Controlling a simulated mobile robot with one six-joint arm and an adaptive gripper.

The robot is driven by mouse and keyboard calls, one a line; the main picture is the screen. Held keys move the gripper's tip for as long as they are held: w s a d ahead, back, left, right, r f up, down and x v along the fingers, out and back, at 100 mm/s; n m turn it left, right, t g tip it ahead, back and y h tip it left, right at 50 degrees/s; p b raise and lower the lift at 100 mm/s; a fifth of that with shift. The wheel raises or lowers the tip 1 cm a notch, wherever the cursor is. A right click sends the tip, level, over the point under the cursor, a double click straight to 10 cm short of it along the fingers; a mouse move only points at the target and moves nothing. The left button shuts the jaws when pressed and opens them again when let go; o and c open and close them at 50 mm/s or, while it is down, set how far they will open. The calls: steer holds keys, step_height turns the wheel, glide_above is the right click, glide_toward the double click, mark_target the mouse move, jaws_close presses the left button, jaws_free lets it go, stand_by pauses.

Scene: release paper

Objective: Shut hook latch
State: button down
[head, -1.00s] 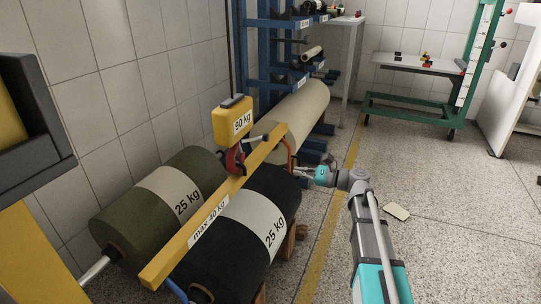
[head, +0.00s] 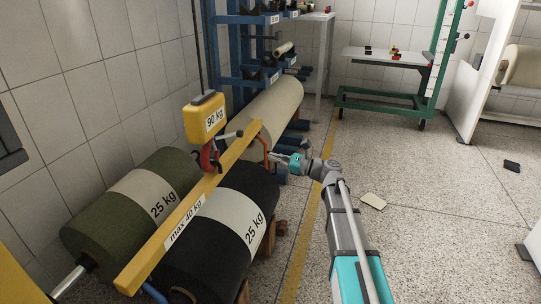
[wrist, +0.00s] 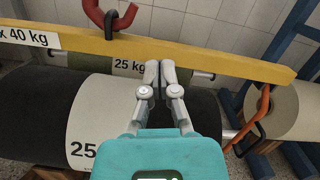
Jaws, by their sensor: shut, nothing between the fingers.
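The red hook (head: 208,156) hangs under the yellow 90 kg hoist block (head: 205,117) and holds the yellow beam (head: 190,210). A grey lever-like piece (head: 230,134) sticks out right of the hook; I cannot tell whether it is the latch or whether it is shut. My gripper (head: 272,156) is shut and empty, near the beam's right end. In the wrist view its fingertips (wrist: 160,66) are together just below the beam, right of the hook and apart from it.
A black 25 kg roll (head: 205,262) and a green 25 kg roll (head: 130,205) lie under the beam. A blue rack (head: 250,60) with rolls stands behind. The floor on the right is mostly clear.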

steer(key=w+a+r+p, duration=0.2)
steer(key=a+r+p, duration=0.3)
steer(key=a, duration=0.3)
steer(key=shift+a, duration=0.4)
steer(key=shift+r, duration=0.1)
stand_by(0.4)
